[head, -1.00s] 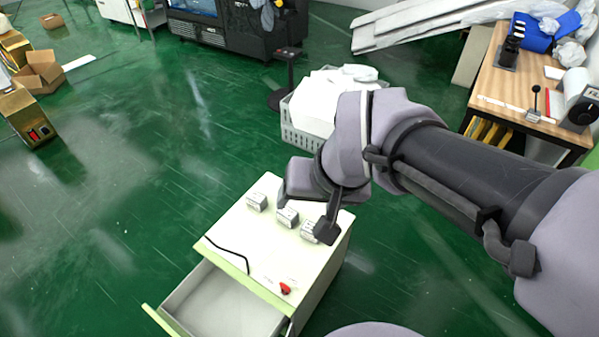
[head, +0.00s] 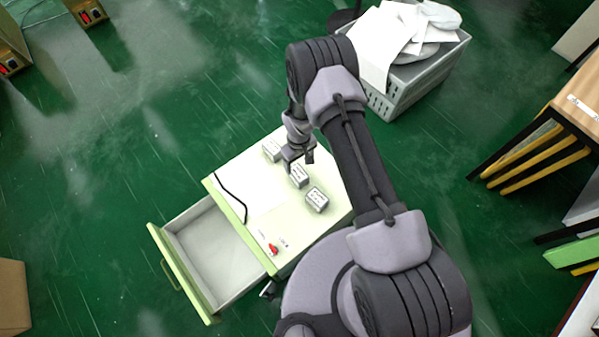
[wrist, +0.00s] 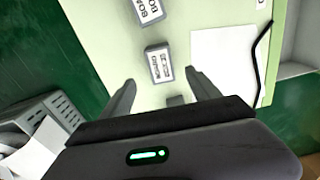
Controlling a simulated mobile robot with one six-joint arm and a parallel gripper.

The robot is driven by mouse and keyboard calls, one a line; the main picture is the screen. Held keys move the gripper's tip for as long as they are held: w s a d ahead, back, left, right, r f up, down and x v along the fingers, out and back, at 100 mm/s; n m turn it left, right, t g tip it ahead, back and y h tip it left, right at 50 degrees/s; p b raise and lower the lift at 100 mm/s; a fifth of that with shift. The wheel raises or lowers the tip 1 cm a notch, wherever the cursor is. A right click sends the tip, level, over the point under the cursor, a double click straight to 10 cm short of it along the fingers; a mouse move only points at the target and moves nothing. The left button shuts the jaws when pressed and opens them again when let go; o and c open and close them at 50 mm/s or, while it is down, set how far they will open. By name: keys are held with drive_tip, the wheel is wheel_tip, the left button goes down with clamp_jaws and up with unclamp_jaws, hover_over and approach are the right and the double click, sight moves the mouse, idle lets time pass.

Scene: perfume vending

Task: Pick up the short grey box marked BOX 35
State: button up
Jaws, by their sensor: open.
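Three small grey boxes with printed labels stand in a row on the pale cabinet top (head: 252,207): a far one (head: 271,150), a middle one (head: 299,176) and a near one (head: 317,200). The wrist view shows the near box (wrist: 149,10) at the top, the middle box (wrist: 159,64) below it, and part of the far box (wrist: 175,100) low between the fingers. The labels begin with BOX, but I cannot read which is 35. My gripper (head: 298,160) is open and empty above the cabinet, between the far and middle boxes; its fingers also show in the wrist view (wrist: 160,78).
The cabinet's drawer (head: 212,250) is pulled open at the left. A black cable (head: 232,195), a white sheet (wrist: 222,60) and a red item (head: 273,248) lie on its top. A grey crate (head: 420,75) with white sheets stands behind. A wooden table (head: 575,110) is at right.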

sight(299, 174)
wheel_tip(299, 174, down, 11)
drive_tip(key=b, duration=0.4)
drive_tip(key=shift+s+b, duration=0.15)
drive_tip(key=shift+b, duration=0.25)
drive_tip(key=shift+r, duration=0.15)
drive_tip(key=shift+c, duration=0.6)
clamp_jaws()
